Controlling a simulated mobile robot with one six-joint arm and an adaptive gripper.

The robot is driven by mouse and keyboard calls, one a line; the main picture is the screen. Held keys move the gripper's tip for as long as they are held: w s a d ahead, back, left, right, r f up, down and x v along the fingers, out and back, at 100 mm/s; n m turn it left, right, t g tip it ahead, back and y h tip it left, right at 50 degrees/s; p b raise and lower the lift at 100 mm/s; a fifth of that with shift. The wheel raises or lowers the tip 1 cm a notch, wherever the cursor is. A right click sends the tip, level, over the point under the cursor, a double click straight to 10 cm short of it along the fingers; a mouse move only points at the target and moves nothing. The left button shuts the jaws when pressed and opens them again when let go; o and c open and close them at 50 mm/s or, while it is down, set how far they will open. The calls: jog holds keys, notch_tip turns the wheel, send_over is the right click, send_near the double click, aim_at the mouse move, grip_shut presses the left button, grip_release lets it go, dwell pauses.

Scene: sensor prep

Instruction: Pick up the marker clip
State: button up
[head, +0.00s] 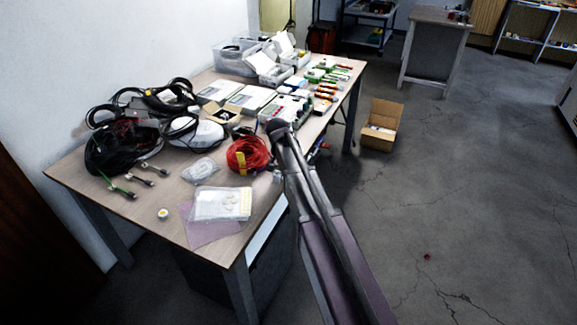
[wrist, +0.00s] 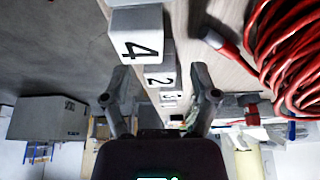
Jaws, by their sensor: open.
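Several white blocks with black numbers line the table edge in the wrist view; they look like marker clips, but which one the task means I cannot tell. The block marked 4 (wrist: 140,38) is largest and nearest. The block marked 2 (wrist: 160,77) is behind it, with smaller ones beyond. My gripper (wrist: 160,82) is open, its fingers apart on either side of the row in the picture. Nothing is visibly held, and contact cannot be judged.
A red cable coil (wrist: 290,50) lies beside the row; it also shows in the head view (head: 247,155). The wooden table (head: 160,235) holds black cables (head: 115,148), a clear case (head: 222,204) and electronic parts. An open cardboard box (head: 381,126) stands on the floor.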

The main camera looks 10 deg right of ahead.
dwell(0.6)
jog(key=c, duration=0.9)
